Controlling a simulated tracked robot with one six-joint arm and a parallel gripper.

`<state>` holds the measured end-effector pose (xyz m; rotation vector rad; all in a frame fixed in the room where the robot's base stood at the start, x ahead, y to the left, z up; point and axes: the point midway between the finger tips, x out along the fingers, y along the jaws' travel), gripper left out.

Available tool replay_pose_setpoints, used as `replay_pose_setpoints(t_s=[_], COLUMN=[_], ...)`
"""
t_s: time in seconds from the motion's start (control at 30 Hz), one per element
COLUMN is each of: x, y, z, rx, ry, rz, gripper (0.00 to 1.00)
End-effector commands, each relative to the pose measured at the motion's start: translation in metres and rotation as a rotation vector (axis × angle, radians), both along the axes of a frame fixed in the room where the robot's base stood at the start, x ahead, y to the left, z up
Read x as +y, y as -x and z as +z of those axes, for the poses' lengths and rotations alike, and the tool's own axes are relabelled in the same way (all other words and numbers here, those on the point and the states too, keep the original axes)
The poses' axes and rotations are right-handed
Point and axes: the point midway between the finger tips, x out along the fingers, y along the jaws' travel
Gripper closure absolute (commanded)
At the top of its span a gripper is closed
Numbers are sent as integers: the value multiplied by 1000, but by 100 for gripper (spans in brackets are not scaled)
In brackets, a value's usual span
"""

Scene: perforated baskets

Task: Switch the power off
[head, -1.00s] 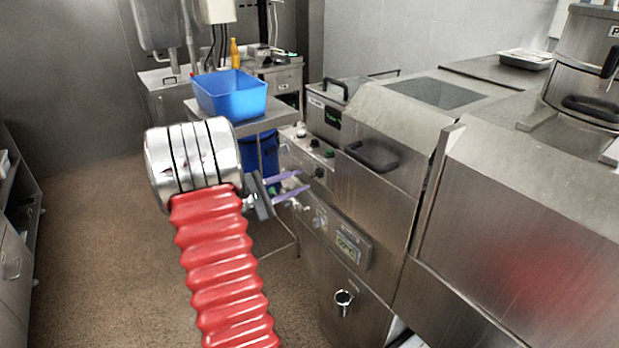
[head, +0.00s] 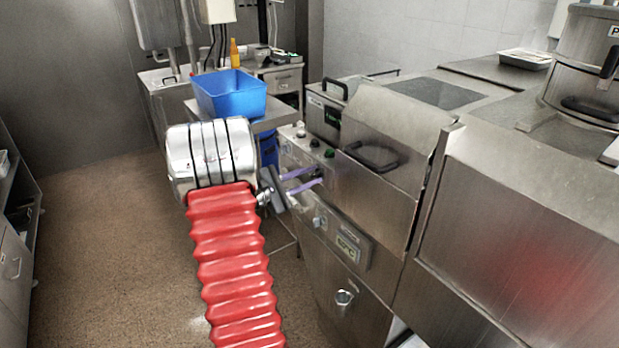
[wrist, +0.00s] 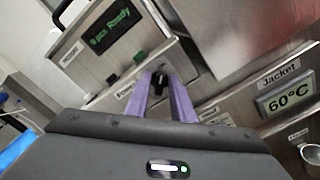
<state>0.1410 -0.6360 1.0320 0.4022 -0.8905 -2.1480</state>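A black rotary knob (wrist: 159,85) sits on the metal control panel (head: 293,150). In the wrist view it shows between the tips of my gripper (wrist: 160,82). The knob's small label is too blurred to read, so I cannot tell if it is the power switch. My gripper's two purple fingers are open, one on each side of the knob; whether they touch it is unclear. In the head view my gripper (head: 317,175) reaches right to the panel, and its fingertips largely hide the knob.
A green button (head: 329,153) is on the panel above the knob. A display (wrist: 288,100) labelled Jacket reads 60°C, and another (wrist: 112,31) shows Ready. A lid handle (head: 371,158) juts out close by. A blue basket (head: 230,94) stands on a table behind. Floor at left is clear.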

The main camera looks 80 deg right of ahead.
Motion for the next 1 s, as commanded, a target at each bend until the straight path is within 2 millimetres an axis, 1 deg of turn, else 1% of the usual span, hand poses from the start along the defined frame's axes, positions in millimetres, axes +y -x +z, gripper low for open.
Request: replay_pose_setpoints(t_s=[0.03,0.1,0.13,0.37,0.57,0.77,1.0], x=[0,0,0,1,1,0,0], y=[0,0,0,1,1,0,0], z=[-1,-1,-1,-1,-1,0,0], rx=[0,0,0,10,52,137,288], ry=[-1,-2,-2,-10,-47,-123,-256], rz=[-1,-1,-1,-2,-3,-3,-2], gripper=[94,99,100,100,100,100,100])
